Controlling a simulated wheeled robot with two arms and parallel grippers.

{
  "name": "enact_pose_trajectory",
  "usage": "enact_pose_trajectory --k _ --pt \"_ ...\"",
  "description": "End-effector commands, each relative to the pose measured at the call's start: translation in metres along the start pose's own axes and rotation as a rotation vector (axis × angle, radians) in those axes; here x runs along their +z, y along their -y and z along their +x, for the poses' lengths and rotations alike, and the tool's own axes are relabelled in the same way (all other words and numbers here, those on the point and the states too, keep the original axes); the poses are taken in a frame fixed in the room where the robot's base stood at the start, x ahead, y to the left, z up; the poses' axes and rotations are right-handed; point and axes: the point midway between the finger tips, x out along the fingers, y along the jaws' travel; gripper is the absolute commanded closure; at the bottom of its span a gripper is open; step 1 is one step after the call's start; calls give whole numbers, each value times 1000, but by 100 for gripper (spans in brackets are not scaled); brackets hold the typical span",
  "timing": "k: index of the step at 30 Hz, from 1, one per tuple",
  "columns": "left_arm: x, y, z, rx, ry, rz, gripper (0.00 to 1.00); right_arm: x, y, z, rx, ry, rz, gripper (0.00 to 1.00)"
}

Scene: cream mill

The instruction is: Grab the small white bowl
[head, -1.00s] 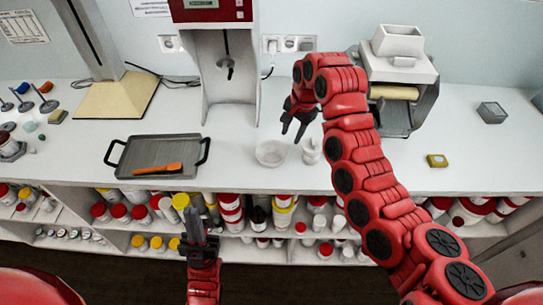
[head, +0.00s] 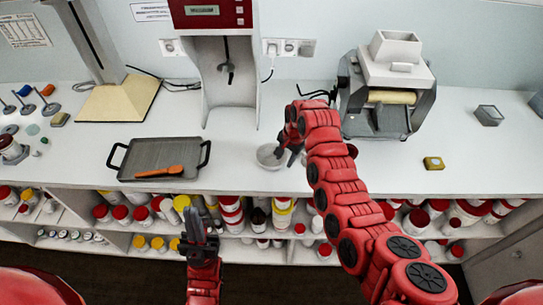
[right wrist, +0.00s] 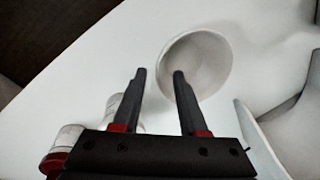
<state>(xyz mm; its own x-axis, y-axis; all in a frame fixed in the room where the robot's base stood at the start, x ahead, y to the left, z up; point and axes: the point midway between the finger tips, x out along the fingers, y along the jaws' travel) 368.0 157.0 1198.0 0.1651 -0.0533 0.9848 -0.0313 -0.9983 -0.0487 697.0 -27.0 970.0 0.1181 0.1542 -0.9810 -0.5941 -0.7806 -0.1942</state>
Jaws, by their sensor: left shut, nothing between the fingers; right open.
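The small white bowl (head: 270,158) stands upright on the white counter, near its front edge. It also shows in the right wrist view (right wrist: 208,58), empty inside. My right gripper (head: 288,153) is open at the bowl's right side. In the right wrist view its fingers (right wrist: 160,75) are apart, and the right-hand fingertip overlaps the bowl's near rim. I cannot tell whether it touches the rim. My left gripper (head: 201,228) is shut and empty, low in front of the shelves, away from the bowl.
A grey tray (head: 125,165) with an orange-handled tool (head: 160,171) lies left of the bowl. A tall white machine (head: 228,85) stands behind it. A mill with rollers (head: 390,85) stands to the right. Shelves of bottles are below the counter.

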Motion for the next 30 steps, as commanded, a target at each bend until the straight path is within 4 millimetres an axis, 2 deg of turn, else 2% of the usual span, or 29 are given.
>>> enact_pose_trajectory --k 1,6,16,17,21,24,30 --pt "-1 0 7 0 0 0 100 1 -1 3 6 4 -1 58" --pt "-2 1 11 0 0 0 100 0 0 17 2 1 -2 58" --pt "-2 1 12 0 0 0 100 0 0 23 -1 -1 0 58" --pt "-2 1 12 0 0 0 100 0 0 23 -1 -1 0 60" --pt "-2 1 12 0 0 0 100 0 0 23 0 0 0 85" --pt "-2 1 12 0 0 0 100 0 0 23 -1 -1 0 100" --pt "-2 1 12 0 0 0 100 0 0 23 0 0 0 100"
